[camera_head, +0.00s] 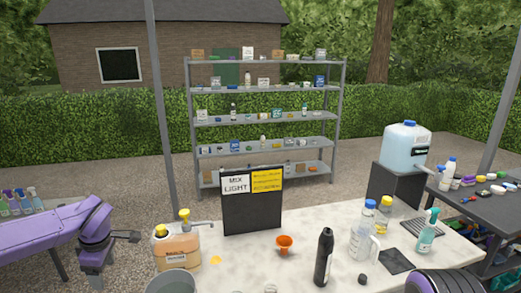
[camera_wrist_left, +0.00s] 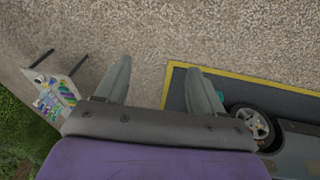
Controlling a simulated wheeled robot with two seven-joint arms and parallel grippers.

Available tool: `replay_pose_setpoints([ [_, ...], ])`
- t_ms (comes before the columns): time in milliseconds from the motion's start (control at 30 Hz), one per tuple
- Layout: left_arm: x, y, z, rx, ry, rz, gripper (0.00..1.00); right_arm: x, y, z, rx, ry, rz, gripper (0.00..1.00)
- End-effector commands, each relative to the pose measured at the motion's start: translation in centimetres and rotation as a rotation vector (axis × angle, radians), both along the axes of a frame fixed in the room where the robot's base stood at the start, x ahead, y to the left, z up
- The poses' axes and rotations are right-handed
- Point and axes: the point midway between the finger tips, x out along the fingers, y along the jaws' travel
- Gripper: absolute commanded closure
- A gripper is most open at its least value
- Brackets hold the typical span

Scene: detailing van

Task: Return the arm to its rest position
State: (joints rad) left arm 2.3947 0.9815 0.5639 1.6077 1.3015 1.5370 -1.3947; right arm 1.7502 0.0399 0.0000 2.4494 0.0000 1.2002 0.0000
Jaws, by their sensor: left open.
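My left arm, purple, comes in from the left in the head view. Its left gripper (camera_head: 122,242) hangs beside the left end of the pale table (camera_head: 220,272), over the gravel. In the left wrist view the two grey fingers of my left gripper (camera_wrist_left: 159,70) stand wide apart with only ground between them. Nothing is held. A purple and dark part at the bottom right of the head view looks like my right arm; its gripper is out of view.
Near the left gripper stand an amber jug (camera_head: 176,250) and a grey bucket (camera_head: 172,284). An orange funnel (camera_head: 284,245), black bottle (camera_head: 324,256) and spray bottle (camera_head: 427,232) stand farther right. A black sign (camera_head: 251,212) stands behind.

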Motion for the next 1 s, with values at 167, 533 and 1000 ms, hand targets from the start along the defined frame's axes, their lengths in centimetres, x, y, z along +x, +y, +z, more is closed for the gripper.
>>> replay_pose_setpoints([
  [167, 0.0, -0.7, -4.1, 0.239, -0.103, 0.047, 0.32, 0.0, 0.0, -0.9, 0.001, 0.001, 0.000, 0.10],
  [533, -13.4, -12.1, -28.4, 0.415, -0.244, -0.609, 0.32, -0.1, 0.0, -7.2, 0.001, 0.001, 0.000, 0.10],
  [1000, -32.6, -13.1, -39.4, 0.282, 0.144, -1.156, 0.32, -0.1, 0.0, -11.7, 0.001, 0.001, 0.000, 0.10],
])
